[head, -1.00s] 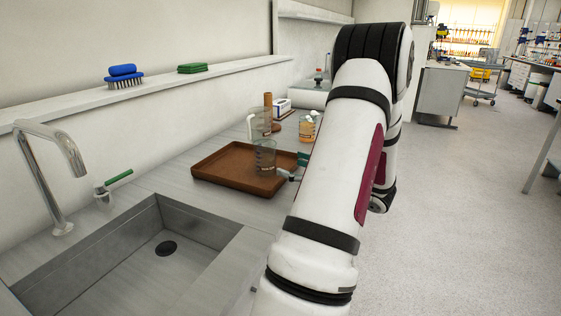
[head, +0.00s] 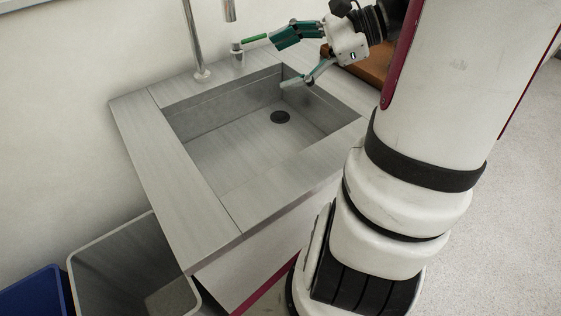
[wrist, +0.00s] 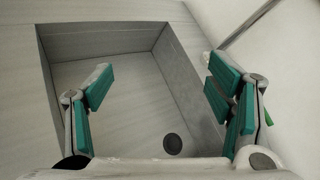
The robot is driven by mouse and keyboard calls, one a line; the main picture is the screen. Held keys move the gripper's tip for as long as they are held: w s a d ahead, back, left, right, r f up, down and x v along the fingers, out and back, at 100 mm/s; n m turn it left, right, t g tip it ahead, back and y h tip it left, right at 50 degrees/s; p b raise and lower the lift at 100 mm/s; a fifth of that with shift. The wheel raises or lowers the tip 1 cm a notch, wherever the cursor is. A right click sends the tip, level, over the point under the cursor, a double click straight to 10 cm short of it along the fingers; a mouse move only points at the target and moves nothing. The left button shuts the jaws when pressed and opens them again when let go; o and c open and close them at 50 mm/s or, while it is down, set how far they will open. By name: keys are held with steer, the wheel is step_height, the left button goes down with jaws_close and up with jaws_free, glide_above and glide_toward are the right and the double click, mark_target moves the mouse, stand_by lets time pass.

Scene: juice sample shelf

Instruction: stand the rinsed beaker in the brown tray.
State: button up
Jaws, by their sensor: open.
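My gripper (head: 281,62) is open and empty above the far right part of the sink. In the wrist view its two teal-padded fingers (wrist: 160,82) are spread wide, with the empty sink basin and its drain below. The brown tray (head: 371,69) shows only in part in the head view, at the upper right behind my gripper and arm. No beaker is in view now; most of the tray is hidden or out of frame.
The sink (head: 225,145) is empty, with a round dark drain (head: 280,117). A tap (head: 195,45) rises behind it, beside a small fitting with a green lever (head: 254,38). A grey bin (head: 140,265) and a blue bin (head: 35,295) stand at lower left.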

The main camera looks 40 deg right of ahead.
steer(key=s+a+n+g+h, duration=0.1)
steer(key=s+a+n+g, duration=0.3)
steer(key=a+n, duration=0.3)
steer(key=s+a+n+g+h, duration=0.1)
steer(key=s+a+n+g, duration=0.3)
steer(key=a, duration=0.6)
steer(key=s+f+n+h, duration=0.2)
steer(key=s+n+h, duration=0.4)
steer(key=s+n, duration=0.2)
steer(key=shift+s+n+t+h, duration=0.3)
steer(key=shift+n+h, duration=0.1)
steer(key=shift+n, duration=1)
steer(key=shift+a+r, duration=0.1)
steer(key=shift+r, duration=0.05)
